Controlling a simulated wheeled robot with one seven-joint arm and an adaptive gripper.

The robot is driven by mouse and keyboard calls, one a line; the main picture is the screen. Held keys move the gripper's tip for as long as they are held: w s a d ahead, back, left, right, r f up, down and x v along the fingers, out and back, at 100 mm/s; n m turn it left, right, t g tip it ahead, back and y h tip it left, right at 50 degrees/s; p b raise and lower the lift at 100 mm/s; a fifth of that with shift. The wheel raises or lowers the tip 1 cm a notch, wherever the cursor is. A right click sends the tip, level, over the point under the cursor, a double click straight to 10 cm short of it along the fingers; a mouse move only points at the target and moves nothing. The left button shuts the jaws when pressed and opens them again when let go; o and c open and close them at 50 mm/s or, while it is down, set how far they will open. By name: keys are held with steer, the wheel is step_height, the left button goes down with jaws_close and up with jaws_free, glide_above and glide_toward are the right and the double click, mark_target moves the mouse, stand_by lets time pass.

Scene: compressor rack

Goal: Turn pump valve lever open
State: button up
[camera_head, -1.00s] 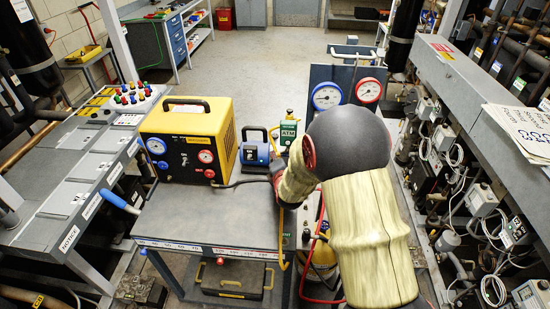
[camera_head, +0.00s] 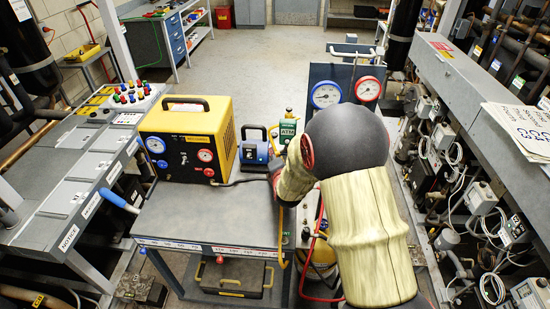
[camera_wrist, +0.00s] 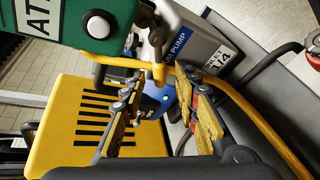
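The blue vacuum pump (camera_head: 254,151) stands on the grey cart top, right of a yellow machine. In the wrist view, its grey and blue body (camera_wrist: 187,48) with a "PUMP" label lies beyond my fingers. A metal valve fitting (camera_wrist: 156,37) sits beside the green ATM box (camera_wrist: 100,28). A yellow hose or bar (camera_wrist: 240,95) crosses close to my fingertips. I cannot clearly pick out the valve lever. My gripper (camera_wrist: 157,82) is open, its two yellow-padded fingers apart, with the yellow piece's end near the tips; contact cannot be told. In the head view my arm hides the gripper.
The yellow machine (camera_head: 187,138) with gauges fills the cart's left back. A gauge panel (camera_head: 345,78) with blue and red dials stands behind my arm. The cart's front top (camera_head: 205,215) is clear. A pipe-filled rack (camera_head: 470,90) lines the right; a control bench (camera_head: 75,180) the left.

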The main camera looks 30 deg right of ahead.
steer(key=shift+s, duration=0.1)
steer(key=v, duration=1.2)
steer(key=shift+f, duration=0.1)
steer(key=shift+c, duration=0.4)
